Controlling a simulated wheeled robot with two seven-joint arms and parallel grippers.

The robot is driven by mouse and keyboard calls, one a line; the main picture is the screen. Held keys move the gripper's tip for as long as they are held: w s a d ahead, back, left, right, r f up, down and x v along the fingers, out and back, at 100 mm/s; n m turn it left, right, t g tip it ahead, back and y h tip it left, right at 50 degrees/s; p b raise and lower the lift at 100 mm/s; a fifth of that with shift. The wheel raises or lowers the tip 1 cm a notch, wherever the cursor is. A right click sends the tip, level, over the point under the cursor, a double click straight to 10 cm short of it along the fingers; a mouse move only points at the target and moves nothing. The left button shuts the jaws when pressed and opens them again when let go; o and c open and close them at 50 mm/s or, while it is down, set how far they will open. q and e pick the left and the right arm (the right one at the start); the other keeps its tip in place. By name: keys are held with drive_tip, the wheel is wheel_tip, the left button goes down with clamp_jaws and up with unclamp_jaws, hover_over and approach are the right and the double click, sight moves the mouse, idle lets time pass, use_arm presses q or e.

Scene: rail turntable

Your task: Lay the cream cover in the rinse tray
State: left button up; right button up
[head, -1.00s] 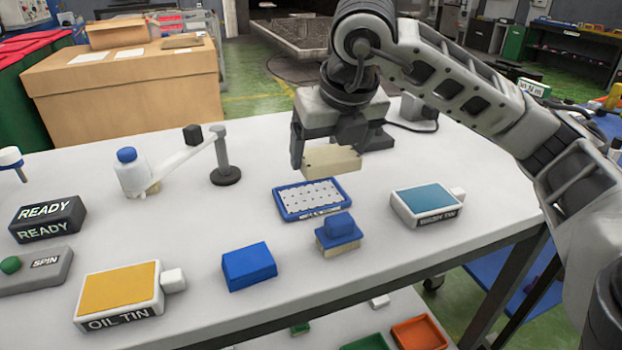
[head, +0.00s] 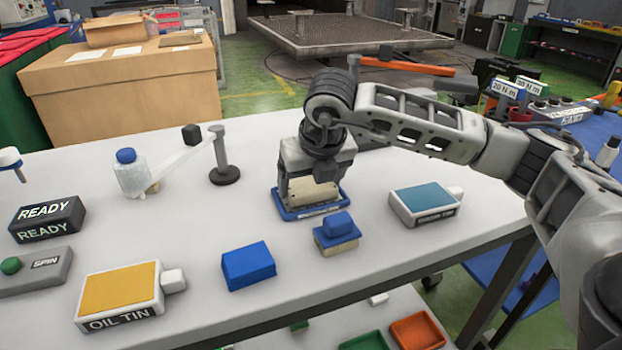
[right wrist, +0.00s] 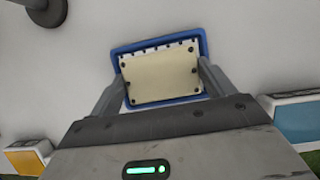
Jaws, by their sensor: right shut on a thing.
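The cream cover (head: 313,194) is a flat plate, held between the fingers of my right gripper (head: 312,192). The right wrist view also shows the cover (right wrist: 161,77), with dark screws or holes near its edges and a finger at each side. The blue-rimmed rinse tray (head: 333,204) is directly below, and its rim frames the cover in the right wrist view (right wrist: 203,43). I cannot tell whether the cover touches the tray floor. The gripper hides much of the tray in the head view. My left gripper is not in view.
A blue-handled brush (head: 338,232) and a blue block (head: 248,267) stand in front of the tray. A blue-topped tin (head: 425,204) is to its right. A post (head: 222,158) and a white bottle (head: 132,177) are to the left, with the oil tin (head: 120,290) nearer. White table lies between them.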

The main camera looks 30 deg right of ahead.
drive_tip(key=shift+f, duration=0.1)
drive_tip(key=o, duration=0.9)
drive_tip(key=shift+o, duration=1)
drive_tip(key=shift+r, duration=0.2)
drive_tip(key=v, duration=1.2)
drive_tip(key=shift+s, duration=0.15)
drive_tip(key=shift+f, duration=0.15)
